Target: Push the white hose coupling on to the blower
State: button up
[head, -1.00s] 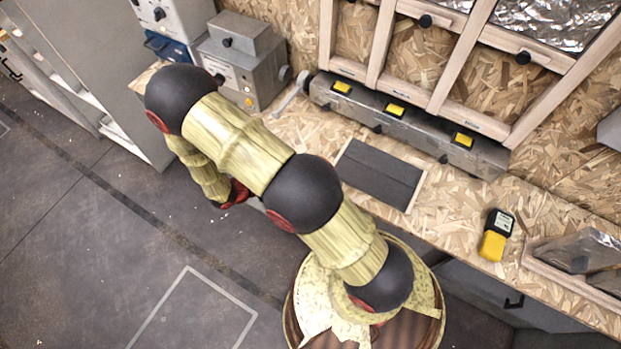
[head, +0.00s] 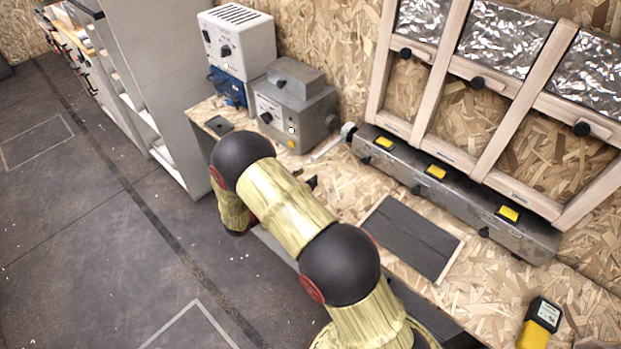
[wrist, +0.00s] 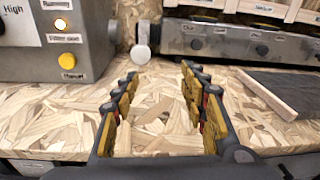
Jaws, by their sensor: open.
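The blower looks to be the grey box (head: 290,110) with a round outlet on its right side; its front shows at left in the wrist view (wrist: 65,60). The white coupling (head: 348,130) sits at the left end of the long grey duct, close to the outlet; a small gap seems to separate them. A pale bar with a rounded end reaches from it towards the bench front; in the wrist view the coupling's pale part (wrist: 143,35) is ahead, beyond the fingertips. My gripper (wrist: 159,72) is open and empty, above the bench; in the head view my arm mostly hides it.
The grey duct (head: 460,190) with yellow tabs runs along the back of the bench under wooden frames. A dark panel (head: 412,238) and a yellow-black meter (head: 540,322) are at right. A white box (head: 237,42) stands behind the blower. Chipboard (wrist: 150,130) between the fingers is clear.

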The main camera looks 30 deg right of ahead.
aim_at(313, 161)
jog(key=w, duration=0.1)
jog(key=w+t, duration=0.1)
jog(key=n, duration=0.1)
jog(key=shift+w+a+r+t, duration=0.25)
jog(key=shift+w+r+t, duration=0.05)
jog(key=shift+w+r, duration=0.1)
jog(key=b+x, duration=0.1)
jog(key=x, duration=0.6)
jog(key=shift+d+r+b, duration=0.1)
jog(key=shift+d+b, duration=0.15)
jog(key=shift+b, duration=0.15)
jog(key=shift+c, duration=0.7)
grip_shut()
